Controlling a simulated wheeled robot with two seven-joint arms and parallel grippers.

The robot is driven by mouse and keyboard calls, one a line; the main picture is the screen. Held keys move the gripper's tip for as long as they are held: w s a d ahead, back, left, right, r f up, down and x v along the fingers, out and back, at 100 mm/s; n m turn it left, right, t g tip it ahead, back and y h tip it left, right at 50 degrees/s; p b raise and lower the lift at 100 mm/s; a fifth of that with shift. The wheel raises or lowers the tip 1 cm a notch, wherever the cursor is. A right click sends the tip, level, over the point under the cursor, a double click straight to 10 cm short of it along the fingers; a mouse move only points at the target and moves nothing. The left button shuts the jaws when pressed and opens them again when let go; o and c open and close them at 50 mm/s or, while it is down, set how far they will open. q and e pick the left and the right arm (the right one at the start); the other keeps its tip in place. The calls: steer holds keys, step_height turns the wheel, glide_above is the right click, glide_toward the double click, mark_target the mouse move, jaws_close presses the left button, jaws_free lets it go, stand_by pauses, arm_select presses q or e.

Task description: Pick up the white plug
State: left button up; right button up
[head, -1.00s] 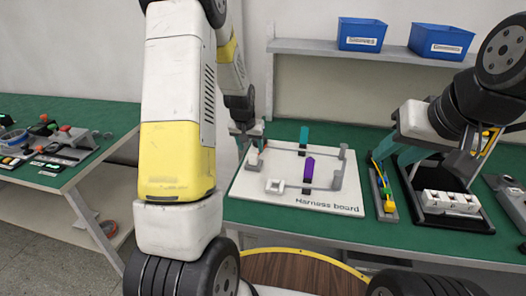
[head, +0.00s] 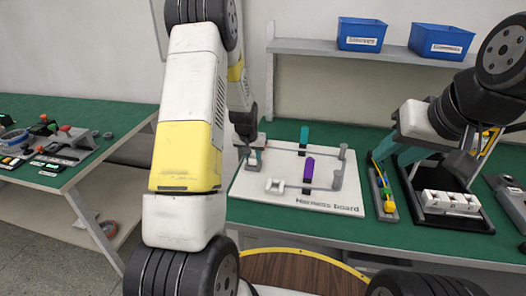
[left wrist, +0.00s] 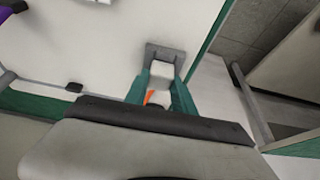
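The white harness board (head: 310,202) lies on the green table and carries grey brackets, a purple clip and a teal clip. A white plug (left wrist: 161,70) sits at a grey bracket in the left wrist view, with something orange just below it. My left gripper (left wrist: 160,84) has its teal fingers on either side of this plug. Whether they touch it is unclear. In the head view my left gripper (head: 250,158) is low at the board's left edge. My right gripper (head: 393,167) appears open and empty, above the table right of the board.
A narrow grey tray (head: 384,195) with coloured parts and a black holder with white blocks (head: 450,201) stand right of the board. Blue bins (head: 360,34) stand on the shelf behind. A second green table (head: 75,178) with loose parts is at left.

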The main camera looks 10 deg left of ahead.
mark_target(253, 157)
arm_select(q)
jaws_close()
steer(key=shift+r, duration=0.1)
steer(key=shift+r, duration=0.5)
step_height(253, 157, up, 2)
steer(key=shift+r, duration=0.15)
steer(key=s+d, duration=0.2)
steer(key=s, duration=0.5)
steer(key=s+d+r, duration=0.1)
steer(key=s+d, duration=0.2)
steer(key=s, duration=0.5)
steer(key=shift+s+r, duration=0.15)
steer(key=shift+r, duration=0.15)
step_height(253, 157, up, 10)
steer(key=shift+f, duration=0.1)
